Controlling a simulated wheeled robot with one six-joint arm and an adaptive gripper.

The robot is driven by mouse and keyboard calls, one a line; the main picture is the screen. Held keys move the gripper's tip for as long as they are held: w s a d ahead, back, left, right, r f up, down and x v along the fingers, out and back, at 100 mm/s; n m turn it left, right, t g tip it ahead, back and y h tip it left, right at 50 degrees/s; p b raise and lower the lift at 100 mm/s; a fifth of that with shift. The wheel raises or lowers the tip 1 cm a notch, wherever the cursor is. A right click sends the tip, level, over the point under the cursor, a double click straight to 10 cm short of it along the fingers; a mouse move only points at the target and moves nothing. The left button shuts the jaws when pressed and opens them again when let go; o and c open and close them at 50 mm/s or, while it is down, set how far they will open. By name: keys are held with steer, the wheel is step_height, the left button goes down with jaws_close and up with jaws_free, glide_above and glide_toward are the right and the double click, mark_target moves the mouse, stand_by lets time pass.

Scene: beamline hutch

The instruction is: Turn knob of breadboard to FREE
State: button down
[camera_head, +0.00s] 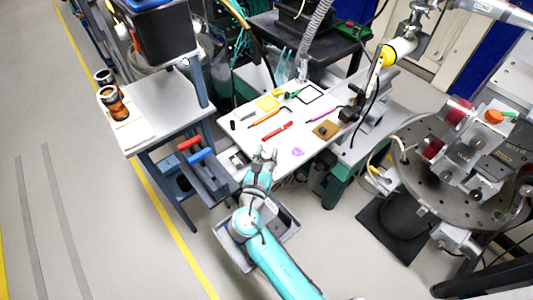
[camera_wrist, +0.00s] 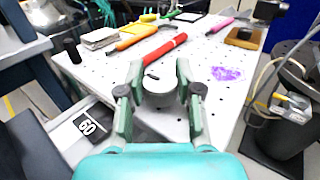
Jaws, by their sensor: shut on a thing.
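The breadboard (camera_head: 290,125) is a white perforated plate on a bench, and it also shows in the wrist view (camera_wrist: 205,62). The knob (camera_wrist: 158,82) is a round pale-grey piece with a short dark mark on top, at the breadboard's near edge. My gripper (camera_wrist: 158,74) has one finger on each side of the knob and is shut on it. I cannot read any FREE label.
A red marker (camera_wrist: 165,48), an orange tool (camera_wrist: 137,34), a purple patch (camera_wrist: 226,73) and a brown block (camera_wrist: 243,38) lie on the breadboard. A block marked 60 (camera_wrist: 88,124) is at left. A round perforated stage (camera_head: 425,165) stands at right. Floor at left is clear.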

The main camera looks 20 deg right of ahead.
steer(key=c, duration=0.7)
jaws_free()
steer(key=shift+c, duration=0.2)
steer(key=v, duration=1.2)
